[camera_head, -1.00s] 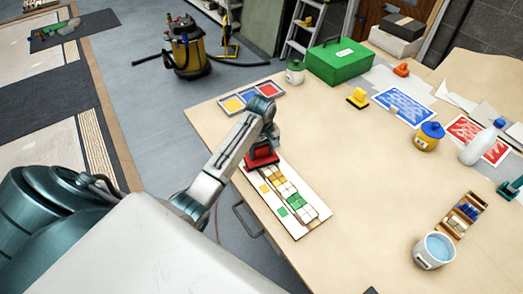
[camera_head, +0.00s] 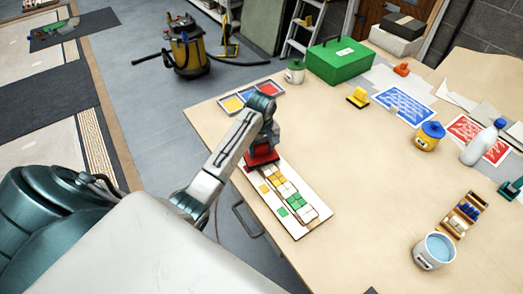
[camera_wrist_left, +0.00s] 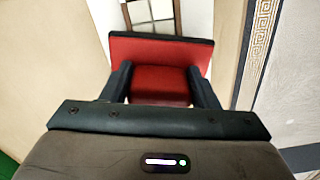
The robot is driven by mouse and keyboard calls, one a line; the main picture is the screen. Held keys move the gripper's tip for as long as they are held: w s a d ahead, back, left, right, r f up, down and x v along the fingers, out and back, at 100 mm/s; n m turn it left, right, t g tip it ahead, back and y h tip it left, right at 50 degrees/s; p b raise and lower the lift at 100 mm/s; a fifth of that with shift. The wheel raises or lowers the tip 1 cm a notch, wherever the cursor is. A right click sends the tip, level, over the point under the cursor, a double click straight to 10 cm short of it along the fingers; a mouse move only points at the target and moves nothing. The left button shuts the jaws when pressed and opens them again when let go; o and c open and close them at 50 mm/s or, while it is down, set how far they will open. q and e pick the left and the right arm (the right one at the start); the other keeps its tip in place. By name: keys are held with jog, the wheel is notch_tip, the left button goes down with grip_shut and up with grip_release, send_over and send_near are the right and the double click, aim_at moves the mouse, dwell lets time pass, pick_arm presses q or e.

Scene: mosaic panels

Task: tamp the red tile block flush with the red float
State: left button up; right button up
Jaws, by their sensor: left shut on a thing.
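My left gripper (camera_head: 263,146) is shut on the red float (camera_head: 262,158), which is over the far left end of the white mosaic panel (camera_head: 312,228). In the left wrist view the float (camera_wrist_left: 160,52) shows as a red block with a wide red plate, held between the two dark fingers (camera_wrist_left: 160,90). The panel carries white, yellow, orange and green tiles. The red tile block is not visible; the float and gripper cover that end of the panel. I cannot tell whether the float touches the panel.
A tray with yellow, blue and red compartments (camera_head: 234,106) lies beyond the panel. A yellow-handled tool (camera_head: 358,97), a green toolbox (camera_head: 340,62), a yellow jar (camera_head: 428,137) and a bucket of blue water (camera_head: 434,251) stand on the table (camera_head: 360,180). The table's middle is clear.

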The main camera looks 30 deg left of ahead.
pick_arm(q)
jog(key=shift+r, duration=2.9)
